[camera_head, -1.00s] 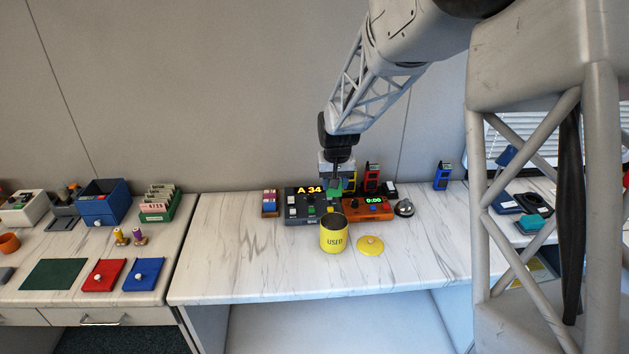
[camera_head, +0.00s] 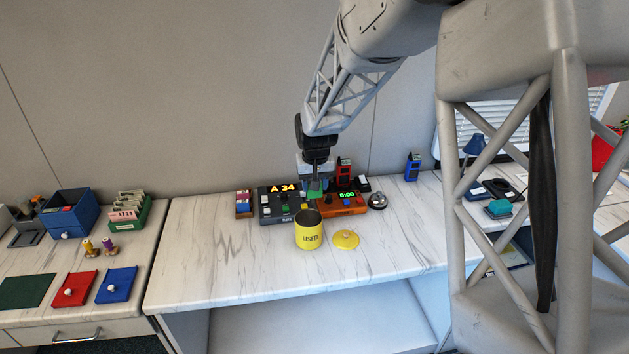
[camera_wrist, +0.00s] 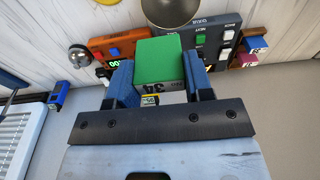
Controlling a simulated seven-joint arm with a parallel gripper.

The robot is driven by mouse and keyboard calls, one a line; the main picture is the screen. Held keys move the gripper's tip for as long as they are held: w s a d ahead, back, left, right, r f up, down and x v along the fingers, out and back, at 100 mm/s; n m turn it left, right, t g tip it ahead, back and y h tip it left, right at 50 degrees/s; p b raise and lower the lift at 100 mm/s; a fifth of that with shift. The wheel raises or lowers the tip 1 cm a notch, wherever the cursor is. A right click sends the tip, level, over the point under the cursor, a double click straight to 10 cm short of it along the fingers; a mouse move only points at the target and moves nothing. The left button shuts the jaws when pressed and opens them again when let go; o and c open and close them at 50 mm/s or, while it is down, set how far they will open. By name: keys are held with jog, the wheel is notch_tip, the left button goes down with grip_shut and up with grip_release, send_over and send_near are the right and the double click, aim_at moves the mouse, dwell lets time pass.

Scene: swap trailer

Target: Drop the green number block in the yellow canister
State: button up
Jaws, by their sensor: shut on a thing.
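The green number block (camera_wrist: 160,62) is between the two blue-padded fingers of my gripper (camera_wrist: 159,78) in the wrist view, with dark digits on one face. My gripper (camera_head: 315,190) is shut on the block and holds it up behind the yellow canister in the head view. The yellow canister (camera_head: 309,236), marked USED, stands upright and open on the marble counter. Its round yellow lid (camera_head: 345,240) lies beside it on the right. Part of the canister's dark mouth (camera_wrist: 170,10) shows at the top of the wrist view, beyond the block.
A dark console (camera_head: 274,207) reading A 34 and an orange timer (camera_head: 346,207) stand behind the canister. A silver bell (camera_head: 377,200) is at their right. A small coloured-block rack (camera_head: 243,207) is at their left. The counter's left and front areas are clear.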

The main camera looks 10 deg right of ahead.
aim_at(314, 196)
jog(key=shift+f, duration=2.45)
jog(key=o, duration=1)
jog(key=shift+r, duration=0.15)
jog(key=shift+s+r, duration=0.15)
jog(key=shift+r, duration=1.1)
jog(key=shift+s+r, duration=0.2)
jog(key=shift+r, duration=1.05)
jog(key=shift+s+r, duration=0.15)
jog(key=shift+r, duration=1.1)
